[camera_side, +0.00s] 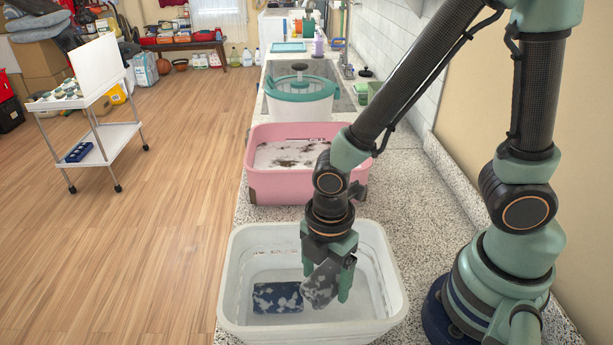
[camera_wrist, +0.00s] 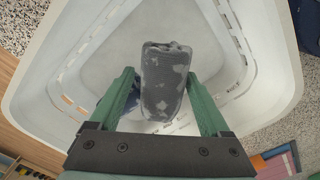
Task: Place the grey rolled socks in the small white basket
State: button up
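The grey rolled socks (camera_side: 320,285), grey with pale patches, are between the fingers of my gripper (camera_side: 328,277). They are tilted, with their long side along the fingers. In the wrist view, the socks (camera_wrist: 165,85) fill most of the gap between the two green fingers (camera_wrist: 162,88), with a thin gap seeming to show at the left. My gripper is lowered inside the white basket (camera_side: 232,270), whose walls (camera_wrist: 85,40) surround it in the wrist view. I cannot tell whether the socks touch the basket floor.
A dark blue patterned bundle (camera_side: 277,298) lies on the basket floor, left of the grey socks. A pink tub (camera_side: 262,185) stands behind the white basket, and a white tub with a teal lid (camera_side: 300,105) is farther back. The tiled wall is at the right.

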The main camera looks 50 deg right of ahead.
aim_at(326, 268)
jog(key=shift+o, duration=1.3)
notch_tip(326, 268, up, 13)
jog(key=w+d+r+m+t, duration=0.2)
jog(key=d+m, duration=0.4)
jog(key=m, duration=0.3)
jog(key=w+d+r+m+t, duration=0.3)
jog(key=d+r+m, duration=0.2)
jog(key=d+m, duration=0.2)
jog(key=shift+w+d+m+t, duration=0.2)
jog(key=shift+w+m+t, duration=0.15)
jog(key=shift+m, duration=0.65)
